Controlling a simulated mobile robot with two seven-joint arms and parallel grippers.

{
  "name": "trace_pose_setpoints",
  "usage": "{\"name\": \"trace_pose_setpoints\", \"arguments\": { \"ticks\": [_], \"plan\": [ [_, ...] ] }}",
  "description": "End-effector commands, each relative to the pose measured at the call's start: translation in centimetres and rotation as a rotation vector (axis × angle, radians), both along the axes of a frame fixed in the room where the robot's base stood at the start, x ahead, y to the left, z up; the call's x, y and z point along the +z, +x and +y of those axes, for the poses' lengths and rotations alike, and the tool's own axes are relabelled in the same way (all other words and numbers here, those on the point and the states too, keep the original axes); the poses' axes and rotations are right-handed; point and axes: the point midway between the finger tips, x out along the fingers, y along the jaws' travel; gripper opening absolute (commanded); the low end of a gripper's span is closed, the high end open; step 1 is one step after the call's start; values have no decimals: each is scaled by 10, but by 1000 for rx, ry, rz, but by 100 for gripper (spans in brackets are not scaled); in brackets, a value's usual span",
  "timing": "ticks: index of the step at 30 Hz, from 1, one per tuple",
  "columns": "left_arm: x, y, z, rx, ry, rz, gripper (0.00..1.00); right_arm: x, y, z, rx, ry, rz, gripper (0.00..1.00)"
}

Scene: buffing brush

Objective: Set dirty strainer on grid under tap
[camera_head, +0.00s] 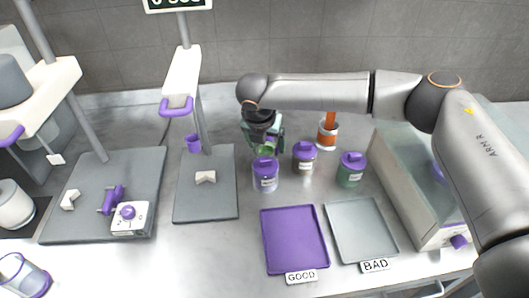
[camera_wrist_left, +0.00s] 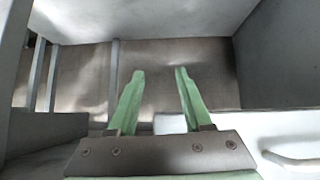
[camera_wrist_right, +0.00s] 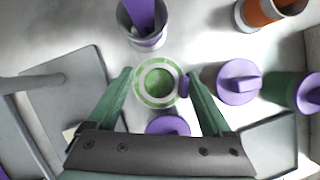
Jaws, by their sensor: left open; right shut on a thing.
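The round strainer (camera_wrist_right: 158,83) shows green and white rings from above, with a purple tab on its right side. It lies between the fingers of my right gripper (camera_wrist_right: 158,78), which is shut on it. In the head view the right gripper (camera_head: 263,142) hangs behind the front purple-lidded jar, and my wrist partly hides the strainer. My left gripper (camera_wrist_left: 155,72) is open and empty in the left wrist view, and is out of the head view. I cannot tell for sure which part is the grid or the tap.
Purple-lidded jars (camera_head: 304,158) and an orange cup (camera_head: 328,133) stand near the right gripper. A purple tray (camera_head: 295,240) and a grey tray (camera_head: 362,230) lie in front. Grey boards with stands (camera_head: 205,205) are left. A glass-sided box (camera_head: 420,190) is right.

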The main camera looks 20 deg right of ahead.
Motion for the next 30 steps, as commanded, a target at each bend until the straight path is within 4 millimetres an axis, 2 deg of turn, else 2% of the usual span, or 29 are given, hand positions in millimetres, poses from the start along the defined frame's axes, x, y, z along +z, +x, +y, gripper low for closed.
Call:
{"name": "trace_pose_setpoints", "arguments": {
  "ticks": [6,17,18,22,30],
  "plan": [
    [-1,0,0,0,0,0,50,-30,-1,0,1,-2,2,31],
    [2,1,0,0,0,-2,50,-35,-1,0,1,0,1,31],
    [2,1,0,0,0,-2,50,-35,0,0,0,1,1,86],
    [2,1,0,0,0,-4,50,-35,0,0,1,0,1,100],
    [1,2,0,0,0,-5,50,-34,0,0,1,0,-1,100]
  ]
}}
